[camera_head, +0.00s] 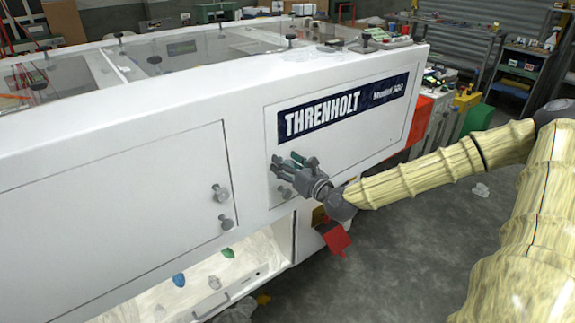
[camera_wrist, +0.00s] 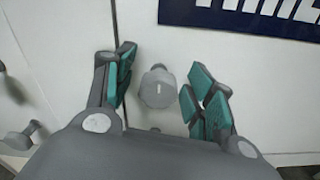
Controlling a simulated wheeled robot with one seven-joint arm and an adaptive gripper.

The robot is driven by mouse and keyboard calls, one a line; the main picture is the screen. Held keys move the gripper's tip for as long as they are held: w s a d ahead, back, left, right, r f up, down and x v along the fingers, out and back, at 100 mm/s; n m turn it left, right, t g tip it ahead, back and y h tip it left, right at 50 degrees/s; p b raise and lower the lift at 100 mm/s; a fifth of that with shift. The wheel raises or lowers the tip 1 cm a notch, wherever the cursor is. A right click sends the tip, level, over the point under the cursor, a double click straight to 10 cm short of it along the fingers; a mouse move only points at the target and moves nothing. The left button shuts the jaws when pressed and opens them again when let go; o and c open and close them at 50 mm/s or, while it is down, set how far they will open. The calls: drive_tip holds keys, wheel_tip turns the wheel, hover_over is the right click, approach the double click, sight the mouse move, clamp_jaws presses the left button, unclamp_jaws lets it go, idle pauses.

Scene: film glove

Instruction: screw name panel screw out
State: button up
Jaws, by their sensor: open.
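The name panel (camera_head: 375,130) is a white rectangle on the machine's side, with a dark blue THRENHOLT label (camera_head: 345,104). My gripper (camera_head: 283,166) is at the panel's lower left corner, its fingers pointing toward the panel. In the wrist view, a grey round-headed screw (camera_wrist: 158,88) with a light mark on its head sits between the two teal-padded fingers. The fingers are open, with a gap on each side of the screw, so they do not appear to touch it. In the head view, a grey knob (camera_head: 285,192) shows just below the fingers, partly hidden.
Two grey knobs (camera_head: 221,192) stand out from the neighbouring left panel (camera_head: 110,220). Below is an open lit bay (camera_head: 190,285) with several small coloured pieces. A red flap (camera_head: 335,238) hangs below my wrist. The floor (camera_head: 430,250) to the right is mostly clear.

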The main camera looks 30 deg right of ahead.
drive_tip(key=c, duration=1)
